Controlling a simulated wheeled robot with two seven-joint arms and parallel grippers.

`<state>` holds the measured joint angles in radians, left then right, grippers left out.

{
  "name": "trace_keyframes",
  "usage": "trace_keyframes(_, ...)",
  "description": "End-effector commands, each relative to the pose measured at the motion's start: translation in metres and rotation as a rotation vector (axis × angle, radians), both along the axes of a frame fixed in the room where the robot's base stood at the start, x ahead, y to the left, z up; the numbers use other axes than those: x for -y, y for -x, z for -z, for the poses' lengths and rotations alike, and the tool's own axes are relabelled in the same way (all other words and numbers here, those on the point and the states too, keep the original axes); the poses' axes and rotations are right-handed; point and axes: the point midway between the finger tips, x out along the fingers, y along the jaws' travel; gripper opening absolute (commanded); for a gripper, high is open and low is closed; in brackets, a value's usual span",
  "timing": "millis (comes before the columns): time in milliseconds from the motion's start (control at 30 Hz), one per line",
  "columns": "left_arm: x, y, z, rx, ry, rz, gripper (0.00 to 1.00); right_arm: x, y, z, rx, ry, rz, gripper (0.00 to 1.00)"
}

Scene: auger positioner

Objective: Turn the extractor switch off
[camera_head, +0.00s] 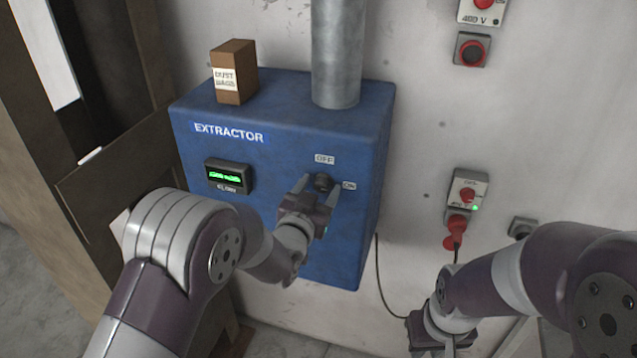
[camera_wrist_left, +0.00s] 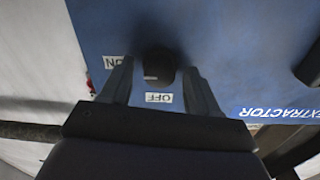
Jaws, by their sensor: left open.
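The blue extractor box (camera_head: 340,245) is on the wall, with a dark round switch knob (camera_head: 322,182) on its front. The OFF label (camera_head: 324,159) is above the knob and the ON label (camera_head: 349,185) is to its right. My left gripper (camera_head: 320,185) is open, with one finger on each side of the knob. In the left wrist view the knob (camera_wrist_left: 158,62) sits between the spread fingers; I cannot tell whether they touch it. My right gripper (camera_head: 428,333) is low at the right, away from the box.
A green-lit display (camera_head: 229,176) is left of the knob. A brown dust bags box (camera_head: 234,72) and a metal duct (camera_head: 336,50) are on top. A wall socket with a red plug (camera_head: 456,230) and a cable are at right. A wooden frame stands at left.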

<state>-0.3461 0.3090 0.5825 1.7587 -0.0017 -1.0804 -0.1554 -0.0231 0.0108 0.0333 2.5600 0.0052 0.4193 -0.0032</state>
Motion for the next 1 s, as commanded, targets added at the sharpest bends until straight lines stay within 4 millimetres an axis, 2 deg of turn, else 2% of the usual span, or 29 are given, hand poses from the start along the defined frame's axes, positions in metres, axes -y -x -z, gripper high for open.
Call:
trace_keyframes(233, 0.0004, -0.0011, 0.0010, -0.001, 0.000, 0.000, 0.61, 0.0000, 0.0001, -0.0001, 0.000, 0.000, 0.000, 0.25)
trace_keyframes(267, 0.0004, -0.0011, 0.0010, -0.001, 0.000, 0.000, 0.58, 0.0000, 0.0001, -0.0001, 0.000, 0.000, 0.000, 0.25)
trace_keyframes(400, 0.0004, -0.0010, 0.0009, -0.001, 0.000, 0.000, 0.12, 0.0000, 0.0000, -0.0001, 0.000, 0.000, 0.000, 0.25)
trace_keyframes(433, 0.0004, -0.0010, 0.0008, -0.001, 0.000, 0.000, 0.09, 0.0000, 0.0000, -0.0001, 0.000, 0.000, 0.000, 0.25)
trace_keyframes(833, 0.0004, -0.0009, 0.0007, -0.001, 0.002, 0.000, 0.07, 0.0000, 0.0000, 0.0006, 0.000, 0.000, 0.000, 0.25)
trace_keyframes(1000, 0.0005, -0.0010, 0.0022, -0.007, 0.031, 0.001, 0.07, 0.0000, 0.0000, 0.0084, 0.000, 0.000, 0.000, 0.25)
